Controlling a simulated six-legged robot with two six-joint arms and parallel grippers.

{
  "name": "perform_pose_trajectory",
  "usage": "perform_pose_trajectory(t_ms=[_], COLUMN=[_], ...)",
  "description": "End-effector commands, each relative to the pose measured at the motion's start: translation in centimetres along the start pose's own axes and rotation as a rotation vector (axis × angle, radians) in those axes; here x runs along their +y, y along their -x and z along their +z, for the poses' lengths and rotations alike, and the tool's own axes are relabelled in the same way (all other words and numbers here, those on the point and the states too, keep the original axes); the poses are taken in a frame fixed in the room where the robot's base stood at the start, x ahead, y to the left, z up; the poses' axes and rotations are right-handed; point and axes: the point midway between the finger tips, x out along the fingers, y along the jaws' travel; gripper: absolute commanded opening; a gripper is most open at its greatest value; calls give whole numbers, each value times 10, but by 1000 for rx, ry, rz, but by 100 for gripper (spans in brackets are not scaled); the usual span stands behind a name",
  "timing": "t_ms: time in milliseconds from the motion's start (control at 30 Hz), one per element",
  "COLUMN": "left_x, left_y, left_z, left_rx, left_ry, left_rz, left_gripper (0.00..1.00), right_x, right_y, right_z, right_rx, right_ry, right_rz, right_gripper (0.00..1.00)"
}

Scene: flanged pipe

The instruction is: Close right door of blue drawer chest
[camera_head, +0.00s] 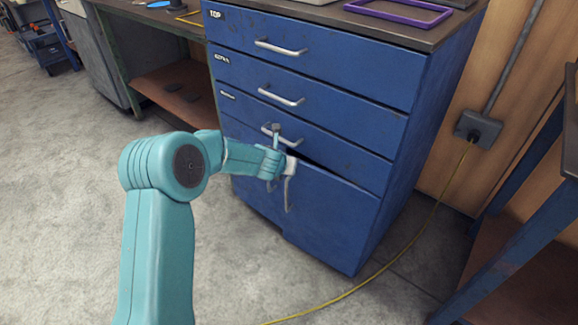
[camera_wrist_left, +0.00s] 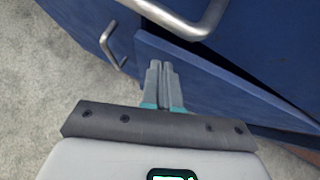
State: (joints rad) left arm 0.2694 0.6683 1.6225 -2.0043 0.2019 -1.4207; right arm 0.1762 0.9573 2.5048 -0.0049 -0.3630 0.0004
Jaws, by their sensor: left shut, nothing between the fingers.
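The blue drawer chest (camera_head: 310,90) stands at the centre of the head view. Its right door (camera_head: 335,215) is below the third drawer and slightly ajar; a dark wedge-shaped gap shows along its top edge. The door also shows in the left wrist view (camera_wrist_left: 210,95), standing out from the chest front. My left gripper (camera_head: 291,165) is at the upper left part of this door. In the left wrist view its fingers (camera_wrist_left: 165,82) are shut and empty, in front of the door face near its free edge. I cannot tell whether they touch it. My right gripper is not in view.
Drawer handles (camera_head: 281,47) stick out above; one is close to the fingers in the left wrist view (camera_wrist_left: 185,18). A yellow cable (camera_head: 400,258) lies on the floor at right. A blue-legged table (camera_head: 515,245) stands at far right. Floor in front is clear.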

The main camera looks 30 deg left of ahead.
Motion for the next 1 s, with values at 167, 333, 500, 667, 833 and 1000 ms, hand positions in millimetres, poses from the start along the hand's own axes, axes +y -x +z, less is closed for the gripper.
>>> perform_pose_trajectory(t_ms=[167,333,500,667,833,1000], left_x=[6,9,10,10,9,7], left_y=[2,4,5,4,4,6], left_z=[-2,-3,-4,-4,-4,-6], left_rx=[0,0,0,0,0,0], left_ry=[9,13,13,13,13,13], left_rz=[10,14,14,14,13,13], left_gripper=[0,0,0,0,0,0], right_x=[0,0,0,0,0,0], right_y=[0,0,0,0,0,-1], right_z=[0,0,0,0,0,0], right_rx=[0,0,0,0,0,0], right_ry=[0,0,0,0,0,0], right_rz=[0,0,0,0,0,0], right_gripper=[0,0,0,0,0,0])
